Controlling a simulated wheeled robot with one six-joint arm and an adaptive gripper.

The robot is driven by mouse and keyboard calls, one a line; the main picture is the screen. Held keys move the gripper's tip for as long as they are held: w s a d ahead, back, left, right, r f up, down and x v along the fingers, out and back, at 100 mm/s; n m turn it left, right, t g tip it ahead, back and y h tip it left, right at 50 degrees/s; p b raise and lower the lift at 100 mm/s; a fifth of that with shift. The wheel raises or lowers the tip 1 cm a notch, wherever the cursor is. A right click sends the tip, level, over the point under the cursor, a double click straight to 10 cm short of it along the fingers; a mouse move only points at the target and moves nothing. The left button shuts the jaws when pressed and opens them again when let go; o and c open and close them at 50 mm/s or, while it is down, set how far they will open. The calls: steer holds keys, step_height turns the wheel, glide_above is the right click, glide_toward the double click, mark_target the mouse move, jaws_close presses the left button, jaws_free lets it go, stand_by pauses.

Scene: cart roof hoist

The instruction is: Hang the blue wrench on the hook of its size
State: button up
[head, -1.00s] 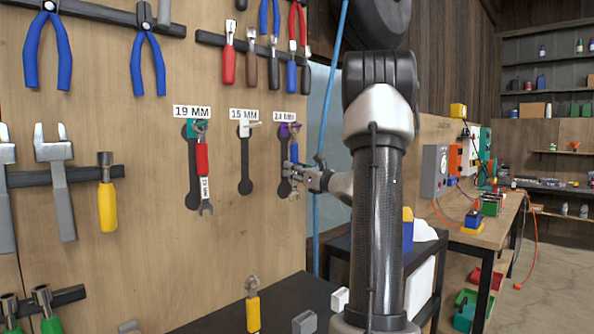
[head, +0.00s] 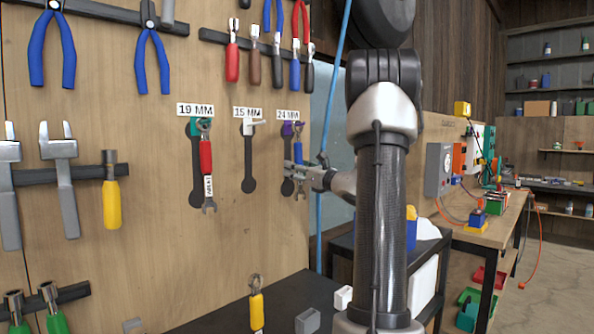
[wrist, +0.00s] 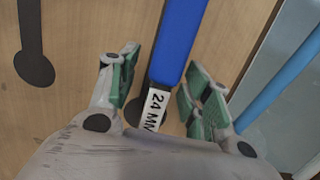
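The blue wrench (head: 299,151) is upright at the purple hook (head: 287,129) under the 24 MM sign (head: 289,114). Its top end appears to be on that hook, though the contact is too small to be sure. In the wrist view its blue handle (wrist: 181,38) and white 24 MM label (wrist: 155,106) lie between my green finger pads. My gripper (wrist: 160,88) is open around the handle, with a gap on each side. In the head view my gripper (head: 293,171) is at the lower handle, hiding part of it.
A red-handled wrench (head: 206,158) hangs under the 19 MM sign (head: 195,110). The hook under the 15 MM sign (head: 248,113) is bare. A blue hose (head: 326,110) runs close right of the wrench.

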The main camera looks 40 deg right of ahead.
steer(key=v, duration=1.2)
steer(key=s+a+f+n+g+y, duration=0.1)
steer(key=s+a+f+n+g, duration=0.25)
steer(key=f, duration=0.25)
steer(key=s+a+f+n+g+y, duration=0.1)
steer(key=s+a+f+n+g, duration=0.1)
steer(key=s+f+n+g, duration=0.3)
steer(key=s+a+f+n+g+h, duration=0.2)
steer(key=s+a+f+n+g, duration=0.15)
steer(key=s+a+n, duration=0.4)
steer(key=s+a+f+n+g+h, duration=0.15)
steer(key=s+a+n+g, duration=0.3)
steer(key=s+n, duration=0.5)
steer(key=w+a+r+n+t+h, duration=0.1)
steer(key=a+r+n, duration=0.3)
steer(key=n, duration=0.5)
steer(key=shift+w+a, duration=0.45)
steer(key=shift+a, duration=0.65)
